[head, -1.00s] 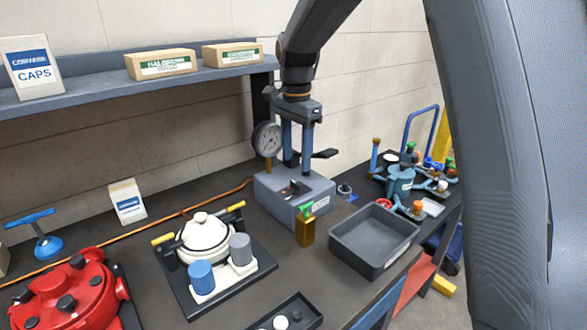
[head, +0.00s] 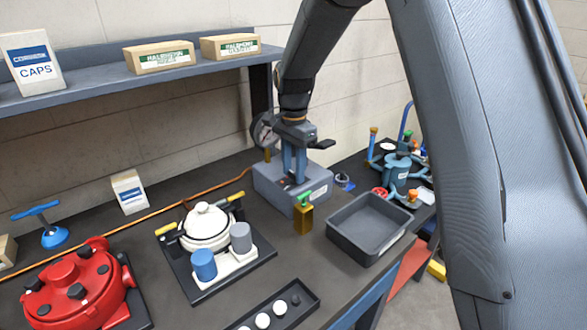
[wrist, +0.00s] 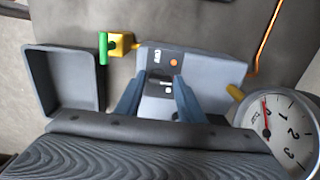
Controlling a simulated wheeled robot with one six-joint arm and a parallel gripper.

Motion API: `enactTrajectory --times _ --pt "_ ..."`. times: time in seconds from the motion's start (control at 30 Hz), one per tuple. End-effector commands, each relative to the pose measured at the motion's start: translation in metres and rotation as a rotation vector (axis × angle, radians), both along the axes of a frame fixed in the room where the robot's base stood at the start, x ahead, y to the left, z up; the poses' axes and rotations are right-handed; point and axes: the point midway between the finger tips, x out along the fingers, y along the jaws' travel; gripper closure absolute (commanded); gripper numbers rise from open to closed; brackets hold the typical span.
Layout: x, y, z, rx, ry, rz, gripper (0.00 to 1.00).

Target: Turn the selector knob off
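The grey-blue box (head: 318,186) stands on the bench, with a small dark control panel on its top. In the wrist view the box (wrist: 215,75) carries this panel (wrist: 160,73), with an orange light (wrist: 173,62) and pale labels. The knob is dark and small there; I cannot read its setting. My gripper (head: 294,178) points down just above the box top. In the wrist view my gripper (wrist: 157,98) has its two blue fingers apart, one each side of the panel, with nothing seen held. Whether they touch the knob is not clear.
A pressure gauge (wrist: 283,128) on a yellow stem stands close beside my gripper. A white pot (head: 205,228) is left, a red housing (head: 75,290) farther left.

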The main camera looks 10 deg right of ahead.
Motion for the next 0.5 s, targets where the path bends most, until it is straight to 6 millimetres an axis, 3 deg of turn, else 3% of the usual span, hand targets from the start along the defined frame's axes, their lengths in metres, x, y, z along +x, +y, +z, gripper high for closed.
enactTrajectory --times 0.03,0.13,0.5 --pt "0.0000 0.0000 0.0001 0.000 0.000 0.000 0.74" --pt "-0.0001 -0.0001 0.0002 0.000 0.000 0.000 0.91" --pt "-0.0002 0.0002 0.0004 -0.001 0.001 0.058 0.91"
